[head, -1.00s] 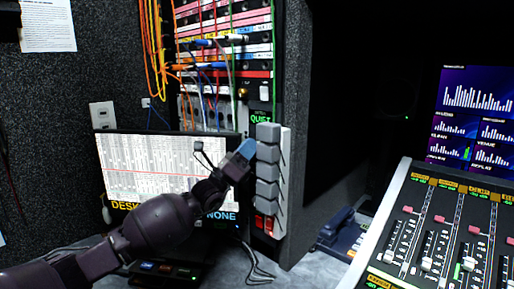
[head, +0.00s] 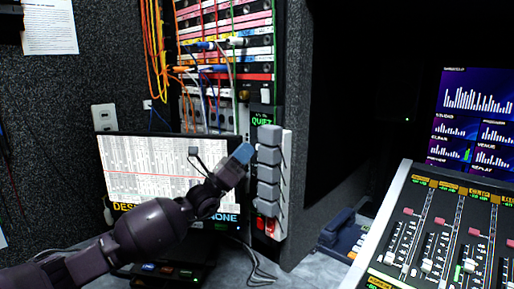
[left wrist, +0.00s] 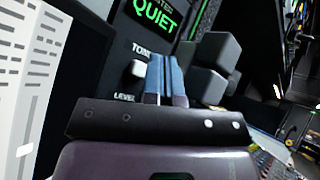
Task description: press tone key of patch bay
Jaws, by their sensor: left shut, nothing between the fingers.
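The patch bay (head: 225,60) is the rack with coloured strips and cables in the head view. In the left wrist view a small white key (left wrist: 138,69) sits just below the TONE label, with a LEVEL label below it. A green QUIET display (left wrist: 155,14) is above. My left gripper (head: 243,152) is shut and empty, its blue fingertips (left wrist: 165,72) pointing at the panel just right of the white key. I cannot tell whether the tips touch the panel. The key is not discernible in the head view. My right gripper is not in view.
A strip with grey blocks (head: 268,165) and red switches stands close to the right of my left fingertips. A monitor (head: 150,168) is behind my left arm. Loose cables lie on the desk below. A fader console (head: 440,235) is at the right.

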